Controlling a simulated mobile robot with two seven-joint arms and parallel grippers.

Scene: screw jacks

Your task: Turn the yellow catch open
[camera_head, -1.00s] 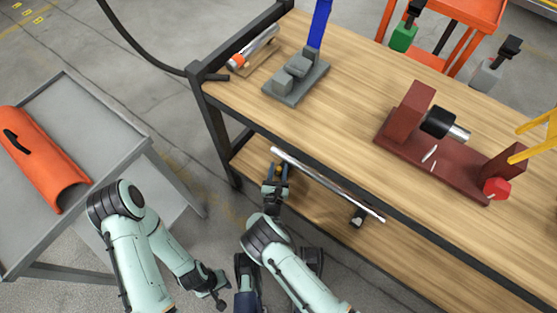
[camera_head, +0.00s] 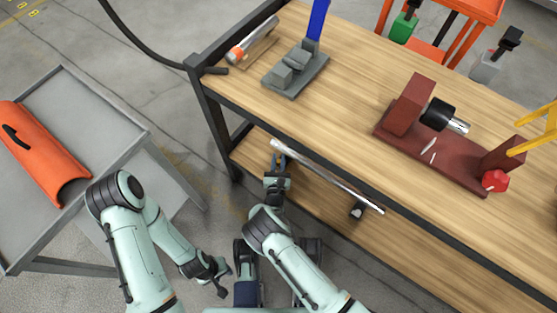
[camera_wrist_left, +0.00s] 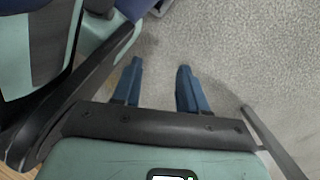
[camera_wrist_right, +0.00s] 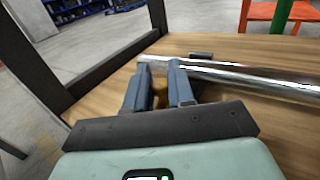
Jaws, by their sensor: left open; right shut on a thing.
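A small yellow piece, apparently the yellow catch (camera_wrist_right: 160,92), shows between the fingers of my right gripper (camera_wrist_right: 158,82) in the right wrist view. It sits beside the left end of a shiny silver bar (camera_wrist_right: 240,74), and the fingers hide most of it. In the head view my right gripper (camera_head: 279,155) is shut at the left end of the same bar (camera_head: 330,178), and the catch is hard to make out there. My left gripper (camera_head: 222,289) is low at the left, open and empty; its parted blue fingers (camera_wrist_left: 158,85) show over bare floor in the left wrist view.
A grey jack (camera_head: 296,72) and a dark red fixture (camera_head: 455,165) stand on top. A grey cart (camera_head: 85,110) with an orange cover is at left.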

